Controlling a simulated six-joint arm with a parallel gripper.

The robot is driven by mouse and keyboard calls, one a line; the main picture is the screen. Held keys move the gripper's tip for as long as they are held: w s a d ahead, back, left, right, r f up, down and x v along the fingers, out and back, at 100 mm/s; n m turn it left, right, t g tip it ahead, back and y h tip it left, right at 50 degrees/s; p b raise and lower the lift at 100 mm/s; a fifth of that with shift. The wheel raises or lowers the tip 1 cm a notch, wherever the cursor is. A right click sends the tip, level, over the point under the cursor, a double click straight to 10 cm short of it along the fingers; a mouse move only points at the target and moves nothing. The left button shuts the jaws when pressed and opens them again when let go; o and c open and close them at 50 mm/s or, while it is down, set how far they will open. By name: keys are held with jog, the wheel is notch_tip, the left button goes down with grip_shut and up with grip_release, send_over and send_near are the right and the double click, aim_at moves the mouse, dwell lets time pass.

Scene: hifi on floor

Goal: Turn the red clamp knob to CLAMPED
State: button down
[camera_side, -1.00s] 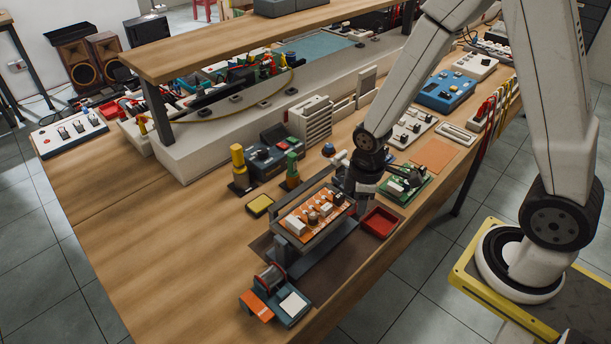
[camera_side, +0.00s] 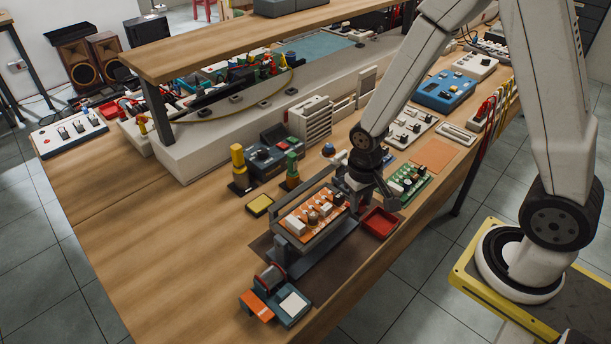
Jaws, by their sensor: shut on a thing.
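The orange circuit board (camera_side: 296,224) sits in a dark grey holder (camera_side: 327,238) with a raised frame, on a dark mat on the bench. My gripper (camera_side: 357,205) is low at the right end of this holder, pointing down. It is shut at the spot of the red clamp knob. The knob itself and the fingertips are hidden behind my wrist and the holder's end, so the knob's angle and any CLAMPED mark cannot be read.
A red tray (camera_side: 380,222) is just right of my gripper, and a green board (camera_side: 410,183) lies behind it. A teal and orange device (camera_side: 278,300) stands at the holder's front end.

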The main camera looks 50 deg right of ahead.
jog(key=shift+m, duration=1.9)
jog(key=shift+c, duration=2)
grip_release()
jog(key=shift+r, duration=0.1)
jog(key=shift+a+r, duration=0.1)
jog(key=shift+r, duration=3.75)
